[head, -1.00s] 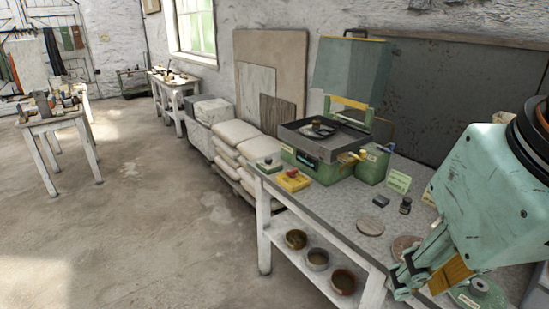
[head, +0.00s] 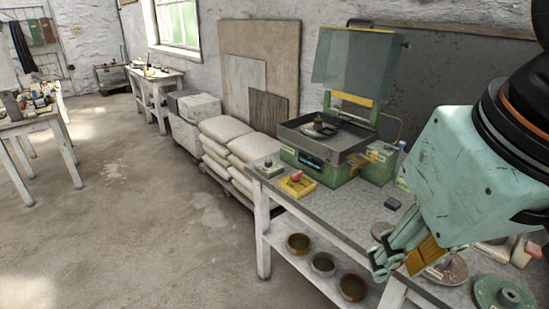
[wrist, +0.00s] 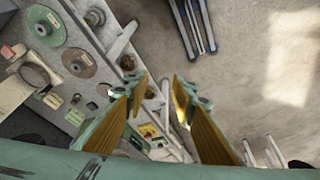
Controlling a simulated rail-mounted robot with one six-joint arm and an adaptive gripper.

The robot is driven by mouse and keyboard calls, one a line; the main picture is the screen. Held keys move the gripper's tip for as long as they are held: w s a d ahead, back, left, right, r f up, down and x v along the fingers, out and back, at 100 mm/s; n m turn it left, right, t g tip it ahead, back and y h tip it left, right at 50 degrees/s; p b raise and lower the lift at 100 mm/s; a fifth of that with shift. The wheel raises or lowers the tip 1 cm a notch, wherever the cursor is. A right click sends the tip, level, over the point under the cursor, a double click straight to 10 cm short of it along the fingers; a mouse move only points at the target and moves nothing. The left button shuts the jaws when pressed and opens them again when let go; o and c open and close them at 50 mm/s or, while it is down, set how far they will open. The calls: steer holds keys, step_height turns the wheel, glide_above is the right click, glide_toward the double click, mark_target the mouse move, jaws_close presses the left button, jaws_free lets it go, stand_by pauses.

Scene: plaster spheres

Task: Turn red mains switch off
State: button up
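The red mains switch (head: 297,176) sits on a small yellow box (head: 298,187) at the near left end of the bench. The yellow box (wrist: 149,131) also shows small in the wrist view, low and left of centre, partly beside my left finger. Which position the switch is in is too small to tell. My gripper (head: 402,262) is over the front edge of the bench, to the right of the box and apart from it. In the wrist view my gripper (wrist: 161,78) has its two yellow-padded fingers wide apart with nothing between them.
Behind the box stands a green machine (head: 322,165) with a grey tray and a raised clear lid (head: 344,62). Bowls (head: 323,264) stand on the lower shelf. Discs (head: 503,293) lie at right.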

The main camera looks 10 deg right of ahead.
stand_by(0.4)
steer(key=w+r+m+p, duration=0.1)
steer(key=w+r, duration=0.2)
steer(key=w, duration=0.3)
steer(key=w+r+m+g+p, duration=0.1)
steer(key=w+r+p, duration=0.1)
steer(key=w, duration=0.3)
steer(key=w+r+m+p, duration=0.1)
steer(key=w+r, duration=0.2)
steer(key=w, duration=0.3)
steer(key=m+g+p, duration=0.3)
steer(key=m+p, duration=0.5)
steer(key=p, duration=0.3)
glide_above(296, 173)
step_height(296, 173, down, 21)
steer(key=shift+w+d+f, duration=0.15)
steer(key=shift+f, duration=0.35)
steer(key=shift+f, duration=0.1)
steer(key=shift+f, duration=6.75)
